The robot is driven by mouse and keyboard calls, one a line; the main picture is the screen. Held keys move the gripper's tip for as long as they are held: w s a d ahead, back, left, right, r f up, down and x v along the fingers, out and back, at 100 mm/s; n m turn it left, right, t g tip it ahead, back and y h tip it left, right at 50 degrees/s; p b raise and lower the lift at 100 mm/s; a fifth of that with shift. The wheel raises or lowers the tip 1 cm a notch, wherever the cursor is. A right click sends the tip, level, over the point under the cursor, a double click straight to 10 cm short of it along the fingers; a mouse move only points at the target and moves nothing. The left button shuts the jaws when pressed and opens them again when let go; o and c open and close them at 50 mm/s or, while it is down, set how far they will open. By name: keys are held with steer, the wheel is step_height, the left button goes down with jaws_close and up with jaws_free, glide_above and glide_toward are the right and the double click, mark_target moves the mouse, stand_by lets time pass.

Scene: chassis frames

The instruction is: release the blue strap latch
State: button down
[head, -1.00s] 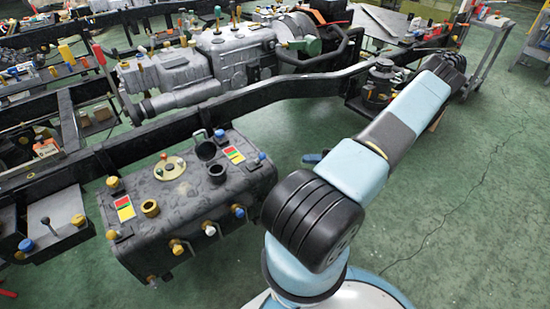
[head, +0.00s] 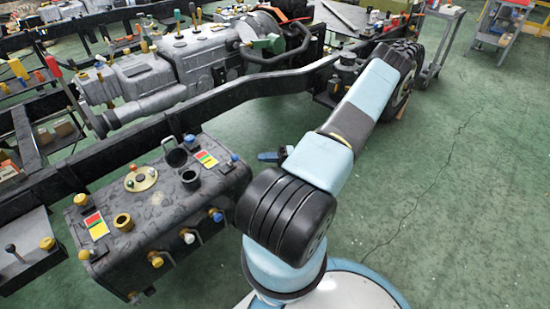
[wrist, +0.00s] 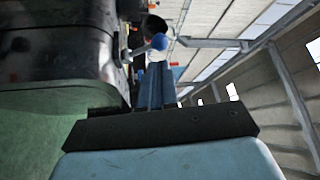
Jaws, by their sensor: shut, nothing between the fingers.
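A black tank (head: 150,225) hangs on the near side of the dark frame rail in the head view. Several small knobs are on it; blue ones are at its right end (head: 235,157), on its front (head: 217,216) and on its top (head: 190,138). I cannot tell which one is the strap latch. My gripper (head: 263,156) shows as a small blue shape just right of the tank, partly behind my arm. In the wrist view my gripper (wrist: 156,75) is shut and empty, its fingers pointing at a blue knob (wrist: 159,42) just beyond the tips. Contact cannot be judged.
The dark frame rail (head: 240,97) runs behind the tank and my arm. A grey gearbox (head: 150,80) lies beyond it. In the wrist view the tank's dark side (wrist: 60,50) fills the left. Open green floor (head: 450,200) lies to the right.

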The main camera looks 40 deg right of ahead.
mark_target(234, 160)
steer(key=x, duration=0.7)
steer(key=shift+w+d+r, duration=0.1)
steer(key=shift+d, duration=0.15)
